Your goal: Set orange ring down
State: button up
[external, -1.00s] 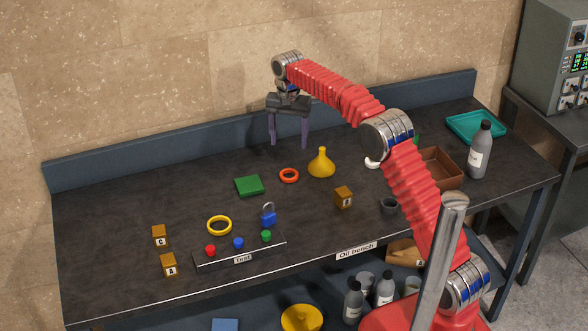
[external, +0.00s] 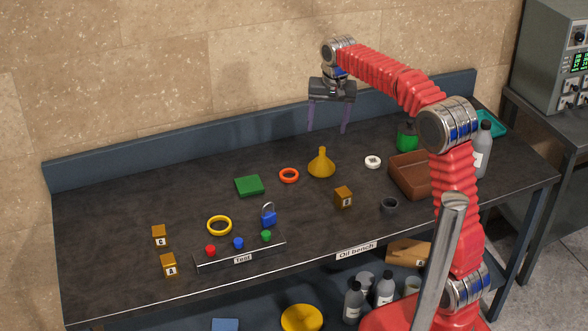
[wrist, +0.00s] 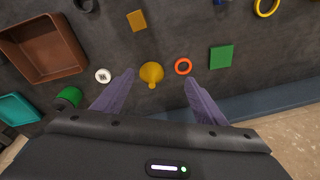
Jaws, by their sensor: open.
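The orange ring (external: 289,175) lies flat on the dark bench top (external: 330,240), between the green square (external: 249,186) and the yellow funnel (external: 321,163). It also shows in the wrist view (wrist: 183,66), to the right of the funnel. My gripper (external: 327,130) is open and empty, raised above the back of the bench, up and to the right of the ring in the external view. In the wrist view its purple fingers (wrist: 158,88) are spread wide with nothing between them in their grip.
A yellow ring (external: 219,225), blue padlock (external: 268,216) and button panel (external: 240,252) are at the front left. The back left of the bench is clear.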

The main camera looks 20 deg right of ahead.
jog(key=s+d+r+n+t, duration=0.15)
jog(key=s+d, duration=0.25)
jog(key=s, duration=0.5)
jog(key=s+d+f+n+t, duration=0.1)
jog(key=s+d+f, duration=0.1)
jog(key=s, duration=0.8)
jog(key=s+d+f+n+t, duration=0.1)
jog(key=s+f, duration=0.4)
jog(key=s, duration=0.6)
jog(key=shift+d+f+n, duration=0.2)
jog(key=shift+d+n, duration=0.25)
jog(key=shift+d, duration=0.6)
jog(key=shift+o, duration=0.3)
